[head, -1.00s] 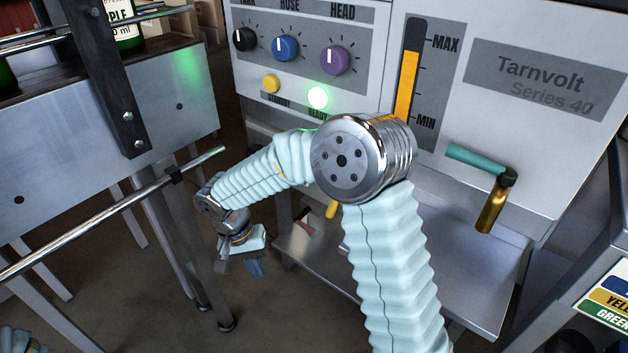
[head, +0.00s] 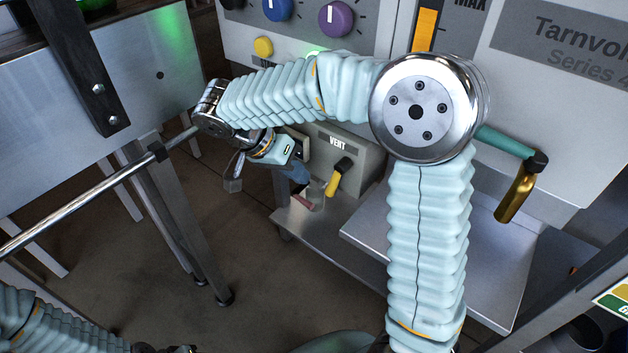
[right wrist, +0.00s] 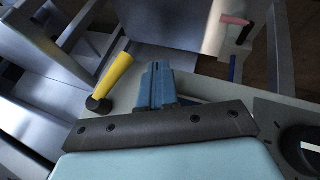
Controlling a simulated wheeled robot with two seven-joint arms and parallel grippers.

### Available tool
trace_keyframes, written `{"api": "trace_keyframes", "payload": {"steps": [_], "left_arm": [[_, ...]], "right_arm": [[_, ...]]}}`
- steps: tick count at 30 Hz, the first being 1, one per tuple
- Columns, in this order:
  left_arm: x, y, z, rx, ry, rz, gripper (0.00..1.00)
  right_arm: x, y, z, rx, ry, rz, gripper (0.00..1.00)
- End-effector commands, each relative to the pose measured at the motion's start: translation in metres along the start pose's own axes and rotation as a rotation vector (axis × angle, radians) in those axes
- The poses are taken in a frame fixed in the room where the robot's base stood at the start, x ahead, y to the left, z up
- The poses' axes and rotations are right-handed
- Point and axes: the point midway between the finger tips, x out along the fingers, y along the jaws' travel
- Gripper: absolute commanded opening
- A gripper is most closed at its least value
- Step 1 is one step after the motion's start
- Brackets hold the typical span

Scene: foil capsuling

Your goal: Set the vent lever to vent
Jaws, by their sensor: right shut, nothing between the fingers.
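The vent lever (head: 333,184) has a yellow handle on a black pivot, on a grey box under the machine's front panel. The handle hangs down and slightly left of the pivot, and the word VENT is printed above. My right gripper (head: 299,174) has blue fingers, shut and empty, just left of the lever and apart from it. In the right wrist view the shut fingers (right wrist: 156,84) are beside the yellow lever (right wrist: 114,76), with a small gap between them. My left arm shows only at the bottom left of the head view, and its gripper is out of sight.
A brass crank with a teal arm (head: 520,188) sticks out at the right. A metal shelf (head: 345,266) lies below the box, with a small reddish object (head: 304,202) on it. A steel table with a rail (head: 90,205) stands at the left.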

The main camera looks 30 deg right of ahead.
Motion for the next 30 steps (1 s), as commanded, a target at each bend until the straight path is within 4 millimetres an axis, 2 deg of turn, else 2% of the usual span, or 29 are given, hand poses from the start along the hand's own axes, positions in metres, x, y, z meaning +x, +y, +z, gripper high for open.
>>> {"api": "trace_keyframes", "payload": {"steps": [3, 7, 21, 27, 30], "left_arm": [[0.000, 0.000, 0.000, 0.000, 0.000, 0.000, 0.43], [0.000, 0.000, 0.000, 0.000, 0.000, 0.000, 0.43], [0.000, 0.000, 0.000, 0.000, 0.000, 0.000, 0.43], [-0.004, 0.002, 0.000, 0.001, -0.001, 0.001, 0.43], [-0.002, 0.002, 0.001, 0.001, -0.002, 0.002, 0.43]], "right_arm": [[0.010, 0.017, 0.001, 0.001, 0.000, -0.002, 0.00], [0.018, 0.027, 0.002, -0.001, 0.000, -0.003, 0.00], [0.022, 0.032, 0.003, -0.004, -0.001, 0.004, 0.00], [0.032, 0.042, 0.006, -0.068, -0.008, 0.133, 0.00], [0.034, 0.043, 0.007, -0.073, -0.011, 0.145, 0.00]]}}
